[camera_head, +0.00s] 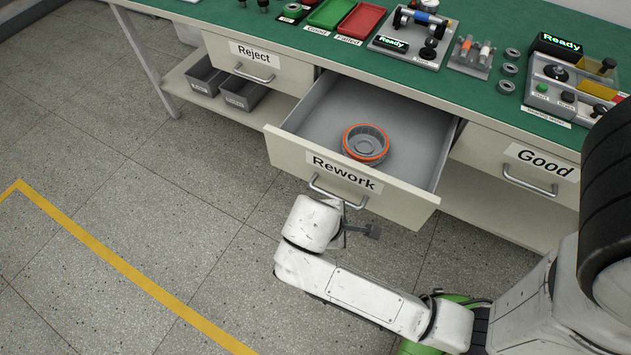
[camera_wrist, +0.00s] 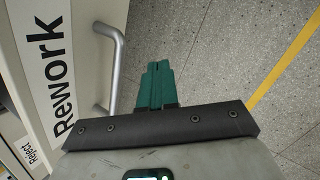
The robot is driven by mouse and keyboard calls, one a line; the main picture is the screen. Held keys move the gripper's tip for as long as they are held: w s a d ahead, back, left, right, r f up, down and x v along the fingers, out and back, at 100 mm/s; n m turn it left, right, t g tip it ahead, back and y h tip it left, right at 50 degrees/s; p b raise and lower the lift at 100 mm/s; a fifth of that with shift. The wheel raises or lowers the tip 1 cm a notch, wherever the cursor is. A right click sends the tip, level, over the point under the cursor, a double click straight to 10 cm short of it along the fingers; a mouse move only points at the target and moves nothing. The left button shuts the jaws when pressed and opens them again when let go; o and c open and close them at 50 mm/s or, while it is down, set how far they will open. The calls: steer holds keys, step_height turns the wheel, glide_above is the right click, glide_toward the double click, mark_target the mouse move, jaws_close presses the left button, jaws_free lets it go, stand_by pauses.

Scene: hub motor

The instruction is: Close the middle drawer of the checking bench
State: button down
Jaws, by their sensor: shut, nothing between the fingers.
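The middle drawer (camera_head: 408,203), labelled "Rework", stands pulled out of the checking bench (camera_head: 480,98). A grey round part with an orange rim (camera_head: 366,143) lies inside it. A metal bar handle (camera_head: 336,193) is on its front; the handle also shows in the wrist view (camera_wrist: 118,65). My gripper (camera_wrist: 157,72) is shut and empty, its green fingers just to the right of the handle in the wrist view. I cannot tell whether they touch it. In the head view my arm's end is at the drawer front, and the fingertips are hard to make out.
The "Reject" drawer (camera_head: 285,73) at left and the "Good" drawer (camera_head: 510,182) at right look shut. Grey bins (camera_head: 243,93) stand on a lower shelf. The green benchtop holds trays and test devices. The floor in front, with a yellow line (camera_head: 110,258), is clear.

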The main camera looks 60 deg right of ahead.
steer(key=w+f+n+h+b, duration=0.2)
steer(key=w+n+h+b, duration=0.3)
steer(key=n+h, duration=0.1)
steer(key=n+t+h+b, duration=0.2)
steer(key=n+h+b, duration=0.2)
steer(key=n+h, duration=0.3)
glide_toward(322, 169)
steer(key=d, duration=0.3)
steer(key=d+b, duration=0.1)
steer(key=d, duration=0.2)
steer(key=shift+w+d+r, duration=0.1)
steer(key=shift+d+r, duration=0.1)
steer(key=shift+d, duration=0.2)
steer(key=shift+d, duration=0.1)
steer(key=d, duration=1.8)
steer(key=w+d, duration=0.1)
steer(key=d, duration=0.8)
steer(key=shift+f, duration=0.1)
steer(key=shift+d, duration=0.5)
